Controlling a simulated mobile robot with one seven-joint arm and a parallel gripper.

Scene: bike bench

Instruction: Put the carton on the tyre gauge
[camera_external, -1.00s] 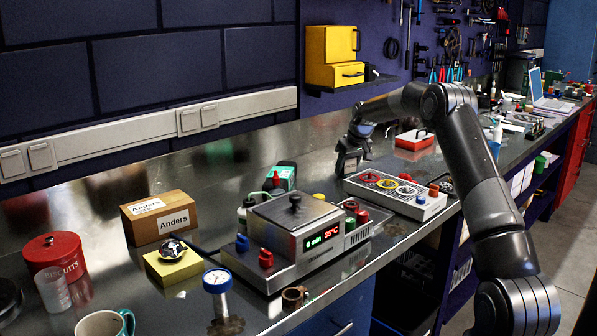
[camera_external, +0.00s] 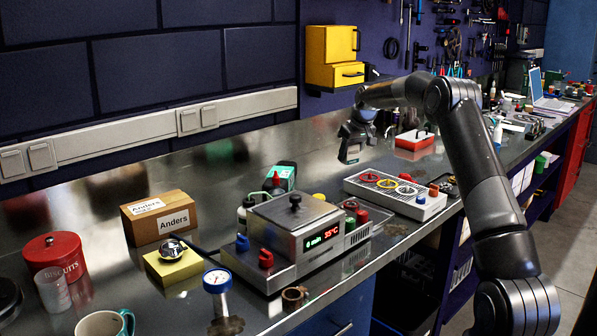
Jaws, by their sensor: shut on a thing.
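A brown cardboard carton labelled "Anders" (camera_external: 160,217) stands on the steel bench at the left, behind a yellow block. A gauge with a blue-rimmed white dial (camera_external: 217,281) stands upright near the bench's front edge; it looks like the tyre gauge. My gripper (camera_external: 351,153) is well to the right of both, raised above the bench behind the grey control panel. It is shut on a small dark grey thing, too small and dark to identify. The carton and the gauge are apart, with the yellow block between them.
A hotplate-like device with a red display (camera_external: 296,238) stands right of the gauge. The yellow block (camera_external: 173,265) bears a shiny round thing. A red biscuit tin (camera_external: 55,256), a mug (camera_external: 103,323) and a grey control panel (camera_external: 397,193) also stand on the bench.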

